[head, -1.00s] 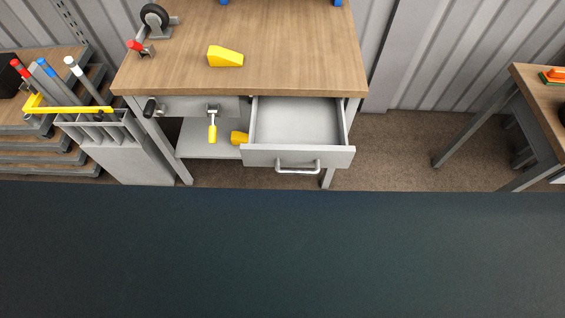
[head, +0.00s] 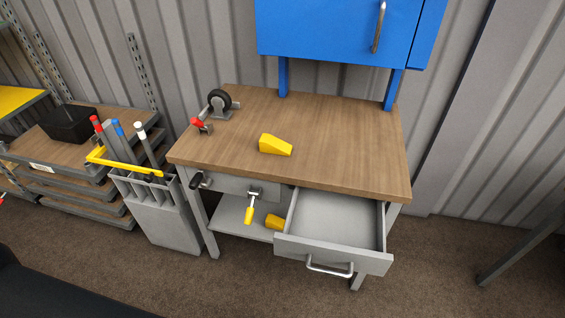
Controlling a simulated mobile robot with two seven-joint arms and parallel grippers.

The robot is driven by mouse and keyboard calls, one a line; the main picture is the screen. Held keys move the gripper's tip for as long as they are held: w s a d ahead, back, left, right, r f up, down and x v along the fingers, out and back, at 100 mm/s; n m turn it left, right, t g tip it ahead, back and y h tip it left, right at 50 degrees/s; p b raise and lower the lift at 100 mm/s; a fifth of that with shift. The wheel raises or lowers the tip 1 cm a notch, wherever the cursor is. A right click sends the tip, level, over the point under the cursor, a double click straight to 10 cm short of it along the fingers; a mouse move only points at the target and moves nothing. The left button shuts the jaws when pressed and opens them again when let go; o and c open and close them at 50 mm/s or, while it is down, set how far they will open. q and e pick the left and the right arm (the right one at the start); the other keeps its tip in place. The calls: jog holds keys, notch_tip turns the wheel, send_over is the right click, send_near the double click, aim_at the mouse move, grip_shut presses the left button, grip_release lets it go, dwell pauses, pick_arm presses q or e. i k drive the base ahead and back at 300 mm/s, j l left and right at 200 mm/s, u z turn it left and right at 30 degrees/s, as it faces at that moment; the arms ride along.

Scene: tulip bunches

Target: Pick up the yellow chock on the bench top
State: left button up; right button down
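The yellow chock (head: 275,145) is a wedge lying on the wooden bench top (head: 340,150), a little left of its middle, with its thin end to the right. Nothing touches it. A second yellow piece (head: 275,222) lies on the lower shelf beneath the bench, partly hidden by the open drawer. Neither of my grippers shows in the head view.
The empty drawer (head: 335,219) juts out at the bench's front right. A clamp with a yellow handle (head: 251,207) hangs at the front. A caster wheel (head: 219,101) and a red-tipped clamp (head: 201,125) are at the back left. A blue cabinet (head: 335,28) hangs above.

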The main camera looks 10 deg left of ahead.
aim_at(270, 144)
jog(key=i+l+u, duration=0.3)
jog(key=l, duration=0.35)
jog(key=i+l+u, duration=0.35)
jog(key=l, duration=0.4)
jog(key=i, duration=0.1)
